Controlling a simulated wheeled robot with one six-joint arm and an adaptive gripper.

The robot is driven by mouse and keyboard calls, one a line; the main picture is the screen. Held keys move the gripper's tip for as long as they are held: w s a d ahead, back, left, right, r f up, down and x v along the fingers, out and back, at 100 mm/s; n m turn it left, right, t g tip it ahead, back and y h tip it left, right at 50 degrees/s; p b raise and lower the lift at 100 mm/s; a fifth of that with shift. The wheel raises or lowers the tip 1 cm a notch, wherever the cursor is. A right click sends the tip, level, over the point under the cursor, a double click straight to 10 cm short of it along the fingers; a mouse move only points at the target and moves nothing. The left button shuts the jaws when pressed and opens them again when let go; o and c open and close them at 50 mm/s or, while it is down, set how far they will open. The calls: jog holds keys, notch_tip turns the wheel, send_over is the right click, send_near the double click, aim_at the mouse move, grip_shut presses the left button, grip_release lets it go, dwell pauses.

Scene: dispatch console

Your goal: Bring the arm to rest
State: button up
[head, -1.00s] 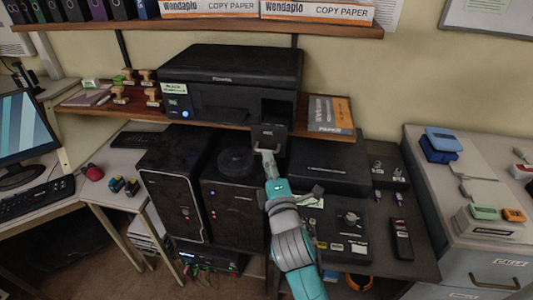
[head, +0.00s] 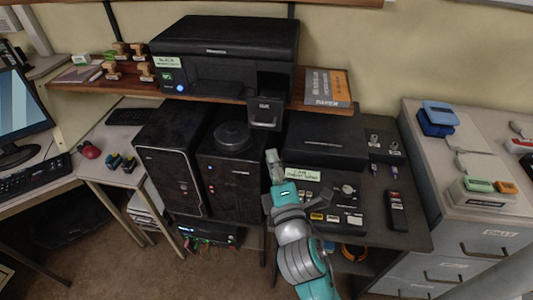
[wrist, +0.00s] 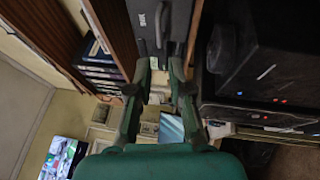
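My gripper (head: 271,158) is in front of the shelf, just below a dark grey pulled-out box with a handle (head: 265,113) at the front of the black printer (head: 225,55). In the wrist view its two fingers (wrist: 162,66) stand apart with nothing seen between them. The dark box with its handle (wrist: 165,40) shows beyond the fingertips there. My gripper looks clear of the handle. My teal and grey arm reaches up from the bottom of the head view.
Two black computer towers (head: 172,150) stand left of my arm, a round black object (head: 233,136) on one. At right, a dark table holds a labelled tray (head: 340,215) and a handset (head: 396,211). A grey cabinet (head: 470,215) stands farther right. A wooden shelf (head: 120,92) carries the printer.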

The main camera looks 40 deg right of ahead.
jog(key=s+a+f+m+g+y, duration=0.2)
jog(key=s+a+f+m+y, duration=0.4)
jog(key=s+f, duration=0.75)
jog(key=s+a+f+m, duration=0.1)
jog(key=s+m, duration=0.3)
jog(key=s, duration=0.6)
jog(key=s+a+f+m+g+y, duration=0.1)
jog(key=s+a+m, duration=0.2)
jog(key=s, duration=0.7)
jog(key=shift+m+g, duration=0.3)
jog(key=shift+m, duration=0.3)
dwell(0.4)
jog(key=o, duration=0.4)
